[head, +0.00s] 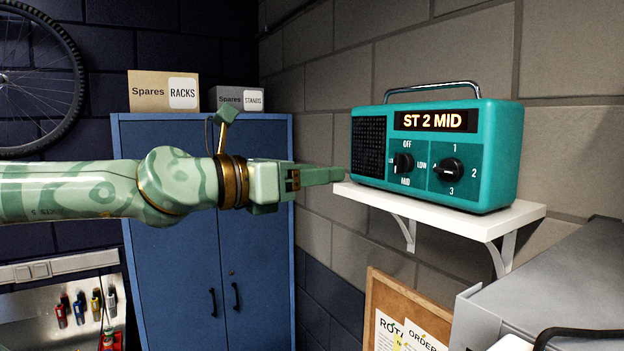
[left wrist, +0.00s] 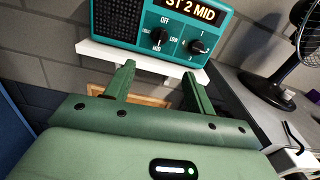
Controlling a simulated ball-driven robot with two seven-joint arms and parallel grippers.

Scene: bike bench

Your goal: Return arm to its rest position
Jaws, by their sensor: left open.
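My left arm comes in from the left in the head view, stretched out level. My left gripper (head: 318,177) is at its end, just left of the teal radio (head: 480,160) and apart from its knobs. In the left wrist view the two fingers of the gripper (left wrist: 158,85) stand apart with nothing between them. The radio (left wrist: 140,25) is beyond them there. Its display reads "ST 2 MID" and it has two black knobs. The radio stands on a white wall shelf (head: 500,222). My right gripper is not in view.
A blue cabinet (head: 180,270) with boxes on top stands behind my arm. A bike wheel (head: 75,80) hangs at the left. Below the shelf is a framed notice board (head: 372,290). A grey surface (head: 570,280) is at right; a black fan (left wrist: 305,45) stands there.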

